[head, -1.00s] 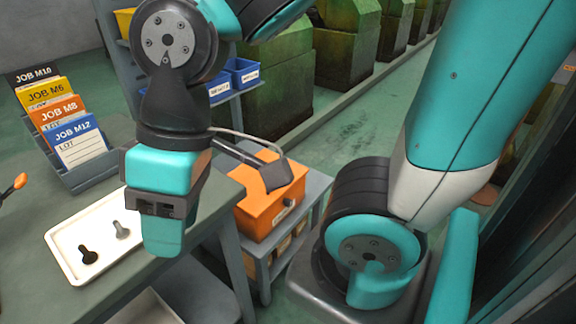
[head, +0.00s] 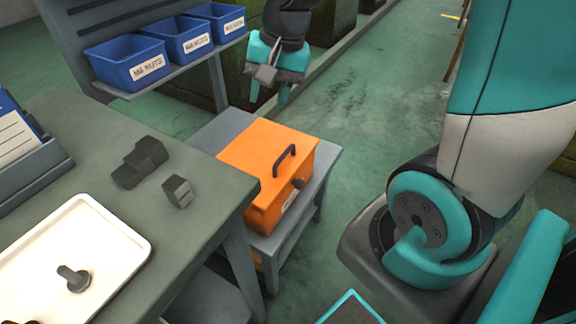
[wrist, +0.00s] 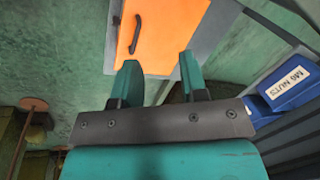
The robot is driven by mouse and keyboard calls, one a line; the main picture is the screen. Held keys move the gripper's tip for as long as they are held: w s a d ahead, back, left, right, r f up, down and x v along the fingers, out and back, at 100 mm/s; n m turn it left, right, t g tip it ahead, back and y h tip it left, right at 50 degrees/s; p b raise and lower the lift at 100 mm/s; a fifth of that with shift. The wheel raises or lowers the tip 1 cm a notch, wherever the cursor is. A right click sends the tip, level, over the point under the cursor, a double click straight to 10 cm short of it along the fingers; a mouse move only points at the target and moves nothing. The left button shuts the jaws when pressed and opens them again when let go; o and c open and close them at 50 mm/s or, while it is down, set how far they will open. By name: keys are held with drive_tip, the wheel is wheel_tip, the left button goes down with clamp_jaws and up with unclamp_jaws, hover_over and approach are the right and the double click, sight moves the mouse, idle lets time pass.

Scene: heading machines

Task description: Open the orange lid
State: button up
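The orange box (head: 258,210) stands on a small grey stand, its orange lid (head: 262,152) closed. A dark arched handle (head: 285,160) is on the lid, and a dark knob is on the box's front face. In the wrist view the orange lid (wrist: 165,38) lies beyond the fingers, with the handle (wrist: 135,34) left of centre. My gripper (head: 268,88) is above and behind the box, apart from it. In the wrist view my gripper (wrist: 158,82) has its two teal fingers spread apart with nothing between them.
Blue bins (head: 140,65) labelled as nuts sit on a rack at the back left; one shows in the wrist view (wrist: 288,88). A workbench (head: 195,215) at left holds dark metal blocks (head: 140,163) and a white tray (head: 110,240) with a bolt.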

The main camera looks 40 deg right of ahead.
drive_tip(key=w+d+f+m+h+b, duration=0.1)
drive_tip(key=w+d+f+m+b, duration=0.15)
drive_tip(key=d+f+m, duration=0.5)
drive_tip(key=n+b, duration=0.1)
drive_tip(key=b, duration=0.2)
approach(284, 154)
drive_tip(key=f, duration=0.3)
drive_tip(key=w+f, duration=0.1)
drive_tip(key=f, duration=0.1)
drive_tip(key=a+f, duration=0.1)
drive_tip(key=f, duration=0.2)
drive_tip(key=shift+w+f, duration=0.2)
drive_tip(key=shift+f, duration=0.1)
drive_tip(key=shift+c, duration=0.3)
clamp_jaws()
